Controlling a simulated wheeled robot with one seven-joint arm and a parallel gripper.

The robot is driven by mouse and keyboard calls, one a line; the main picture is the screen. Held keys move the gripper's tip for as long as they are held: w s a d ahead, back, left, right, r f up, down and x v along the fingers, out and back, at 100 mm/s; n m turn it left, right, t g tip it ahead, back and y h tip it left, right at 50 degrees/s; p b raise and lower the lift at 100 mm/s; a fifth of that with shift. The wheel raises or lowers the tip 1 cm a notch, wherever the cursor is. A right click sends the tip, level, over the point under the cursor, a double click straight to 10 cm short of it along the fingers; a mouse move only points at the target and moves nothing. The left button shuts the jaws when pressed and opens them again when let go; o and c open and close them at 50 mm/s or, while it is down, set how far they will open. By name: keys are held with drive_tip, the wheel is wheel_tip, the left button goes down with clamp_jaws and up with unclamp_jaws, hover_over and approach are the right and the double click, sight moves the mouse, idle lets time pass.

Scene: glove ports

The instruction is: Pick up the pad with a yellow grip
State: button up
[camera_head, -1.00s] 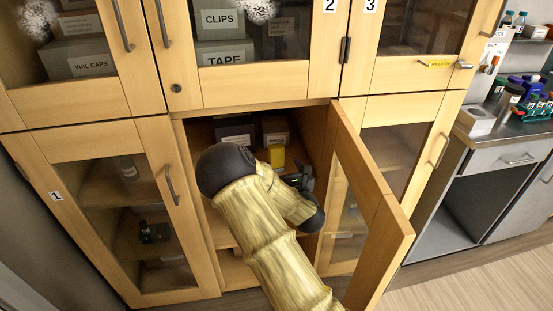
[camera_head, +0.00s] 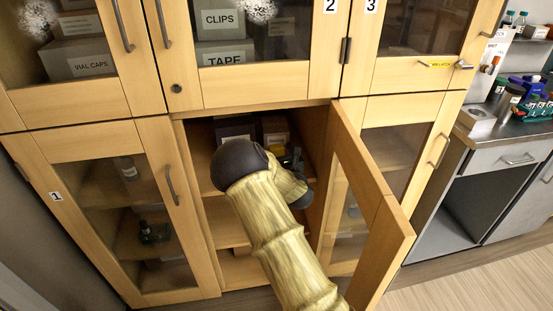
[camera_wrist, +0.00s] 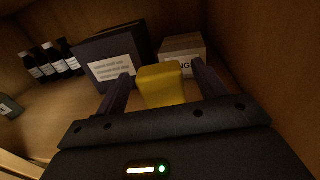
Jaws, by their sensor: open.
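The pad's yellow grip (camera_wrist: 162,85) shows in the wrist view as a yellow block on the shelf. It stands between the two fingers of my gripper (camera_wrist: 161,74), one finger on each side. The gripper is open, and small gaps seem to remain beside the block. The lower part of the pad is hidden behind the gripper body. There my gripper (camera_head: 292,160) shows only in part.
A dark labelled box (camera_wrist: 110,58) and a cardboard box (camera_wrist: 183,45) stand close behind the yellow grip. Several dark bottles (camera_wrist: 58,60) stand at the back left. The open cabinet door (camera_head: 370,200) is just right of my arm. The cabinet's side wall (camera_wrist: 250,45) is at the right.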

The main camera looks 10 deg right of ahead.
drive_tip(key=w, duration=0.3)
drive_tip(key=shift+a, duration=0.1)
drive_tip(key=shift+s+a, duration=0.1)
drive_tip(key=shift+a, duration=0.05)
drive_tip(key=c, duration=1.1)
